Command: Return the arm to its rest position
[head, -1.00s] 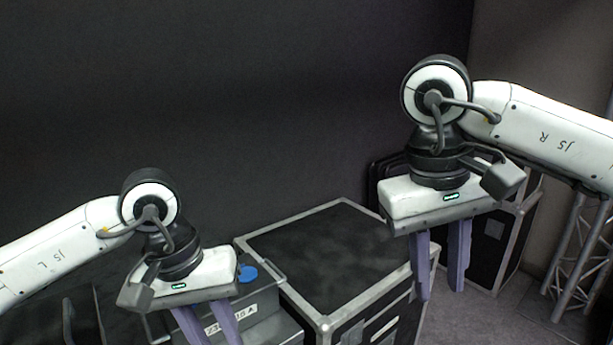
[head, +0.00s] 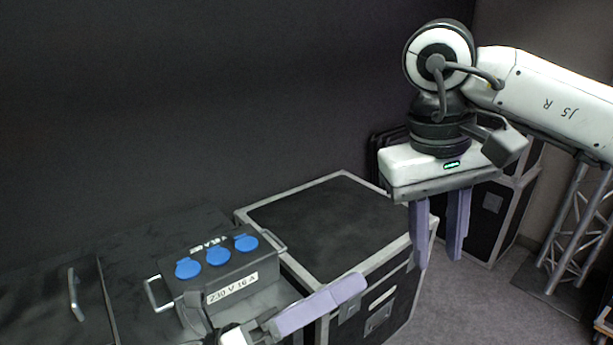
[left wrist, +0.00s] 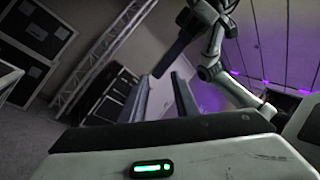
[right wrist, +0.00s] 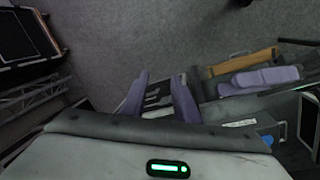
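My left gripper (head: 350,288) is at the bottom of the head view, its pale purple fingers pointing right, in front of the black flight case. Most of the left arm is out of the head view. The left wrist view shows its two fingers (left wrist: 162,85) apart with nothing between them. My right gripper (head: 437,262) hangs fingers down at the right of the head view, beside the case's right edge. Its fingers are apart and empty, also in the right wrist view (right wrist: 160,82).
A power box (head: 237,278) with several blue sockets and a 230 V 16 A label sits left of the black flight case (head: 330,225). More cases (head: 490,210) and a truss tower (head: 570,225) stand at the right. Grey floor (head: 455,310) is clear between.

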